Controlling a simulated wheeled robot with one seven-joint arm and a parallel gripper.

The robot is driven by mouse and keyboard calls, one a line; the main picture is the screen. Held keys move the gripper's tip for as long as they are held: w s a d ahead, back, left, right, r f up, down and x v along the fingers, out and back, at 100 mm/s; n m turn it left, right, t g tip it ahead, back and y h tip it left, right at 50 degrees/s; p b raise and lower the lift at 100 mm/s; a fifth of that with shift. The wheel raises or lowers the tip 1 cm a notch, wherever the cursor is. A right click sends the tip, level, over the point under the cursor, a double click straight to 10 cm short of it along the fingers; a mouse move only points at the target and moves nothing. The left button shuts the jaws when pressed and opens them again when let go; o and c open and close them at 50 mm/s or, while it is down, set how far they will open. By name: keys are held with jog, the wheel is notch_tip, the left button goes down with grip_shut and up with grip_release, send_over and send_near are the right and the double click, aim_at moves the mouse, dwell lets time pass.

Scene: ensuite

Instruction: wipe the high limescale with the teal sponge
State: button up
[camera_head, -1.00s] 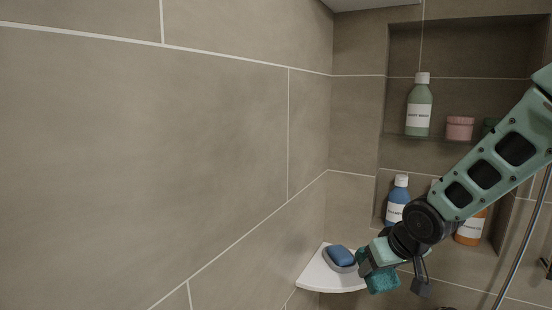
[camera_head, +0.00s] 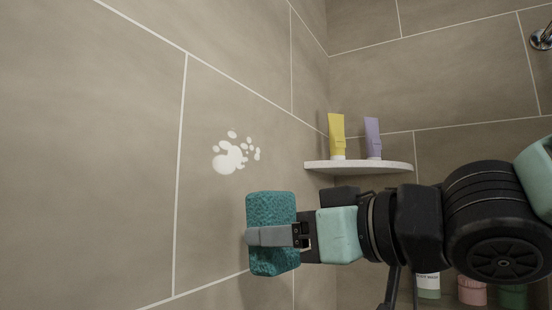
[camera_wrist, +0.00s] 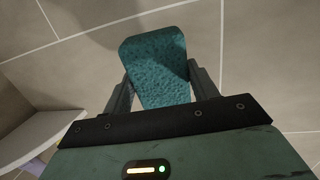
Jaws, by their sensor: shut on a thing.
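The teal sponge (camera_head: 271,211) is held in my gripper (camera_head: 268,236), whose fingers are shut on its sides. In the wrist view the sponge (camera_wrist: 158,62) sits between both fingers of my gripper (camera_wrist: 160,75), with the tiled wall behind it. The limescale (camera_head: 231,157) is a cluster of white blotches on the left tiled wall. In the head view the sponge is below and a little right of the blotches, apart from them in the picture. I cannot tell whether the sponge touches the wall. No white blotches show in the wrist view.
A white corner shelf (camera_head: 345,166) holds a yellow tube (camera_head: 337,135) and a purple tube (camera_head: 373,138), right of the limescale. It also shows at the left of the wrist view (camera_wrist: 35,135). Bottles and jars (camera_head: 471,291) stand lower right. The wall around the blotches is clear.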

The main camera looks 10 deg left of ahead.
jog(key=s+r+n+g+y+p, duration=0.2)
jog(key=s+r, duration=0.4)
jog(key=r, duration=0.2)
jog(key=shift+b+x, duration=1.2)
jog(key=shift+x, duration=1.9)
jog(key=shift+w+a+r, duration=0.1)
jog(key=shift+a, duration=0.4)
jog(key=shift+w+a+r, duration=0.1)
jog(key=shift+w+a, duration=0.05)
jog(key=shift+a, duration=0.35)
jog(key=shift+w+d+r+p, duration=0.2)
jog(key=shift+w+p, duration=0.25)
jog(key=shift+p, duration=0.15)
jog(key=shift+w+d+f+p, duration=0.1)
jog(key=shift+w+d+p, duration=0.2)
jog(key=shift+w+p, duration=0.3)
jog(key=shift+w+d+f+p, duration=0.1)
jog(key=shift+w+d+p, duration=0.3)
jog(key=shift+w, duration=0.35)
